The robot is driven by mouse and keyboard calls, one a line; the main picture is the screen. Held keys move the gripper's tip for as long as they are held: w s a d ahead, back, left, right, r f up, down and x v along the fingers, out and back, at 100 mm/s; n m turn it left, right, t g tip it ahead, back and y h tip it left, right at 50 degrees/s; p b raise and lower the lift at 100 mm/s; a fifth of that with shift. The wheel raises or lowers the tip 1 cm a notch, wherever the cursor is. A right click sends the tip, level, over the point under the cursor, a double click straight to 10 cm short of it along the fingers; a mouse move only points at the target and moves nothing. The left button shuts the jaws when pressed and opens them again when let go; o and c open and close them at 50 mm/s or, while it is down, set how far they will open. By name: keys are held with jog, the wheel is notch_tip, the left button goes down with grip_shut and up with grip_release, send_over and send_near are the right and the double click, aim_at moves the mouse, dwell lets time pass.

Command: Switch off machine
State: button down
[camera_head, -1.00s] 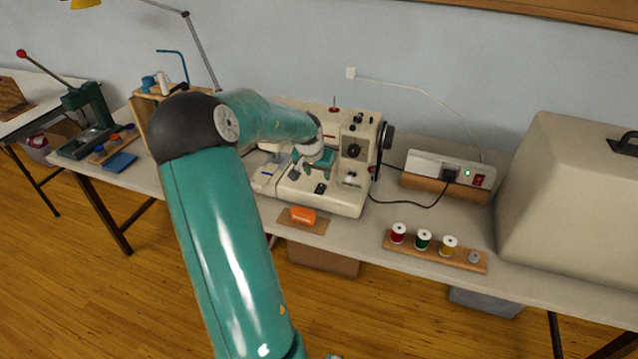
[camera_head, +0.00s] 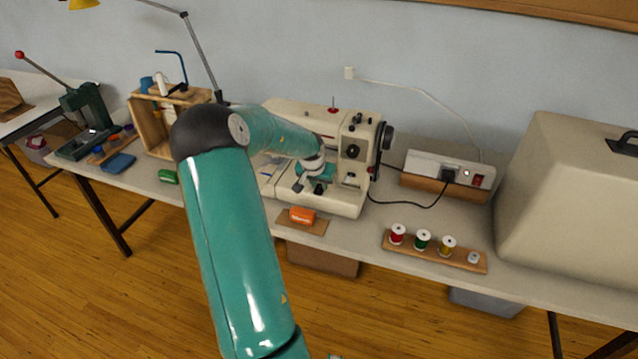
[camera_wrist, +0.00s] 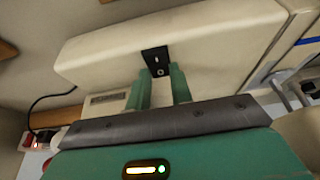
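The cream sewing machine (camera_head: 352,148) stands on the table. A small black switch plate (camera_head: 319,188) sits on the front of its base. In the wrist view the black switch plate (camera_wrist: 155,60) carries a small white mark and a ring-shaped mark. My gripper (camera_head: 314,182) is at the machine's front, close to the switch. In the wrist view my gripper (camera_wrist: 160,74) has two teal fingers slightly apart, with nothing held between them. The fingertips overlap the plate's lower edge; I cannot tell whether they touch it.
A power strip (camera_head: 425,165) with a red switch (camera_head: 478,181) stands right of the machine. A large beige cover (camera_head: 560,200) fills the right end. A wooden rack (camera_head: 147,128) stands left.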

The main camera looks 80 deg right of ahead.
aim_at(317, 192)
jog(key=shift+d+y, duration=0.3)
jog(key=shift+y, duration=0.6)
jog(key=shift+d+y, duration=0.1)
jog(key=shift+y, duration=0.5)
jog(key=c, duration=1.2)
grip_release()
jog(key=shift+c, duration=0.2)
jog(key=shift+r, duration=0.1)
notch_tip(317, 192, up, 14)
jog(key=a, duration=0.2)
jog(key=shift+f, duration=0.25)
jog(key=shift+w, duration=0.15)
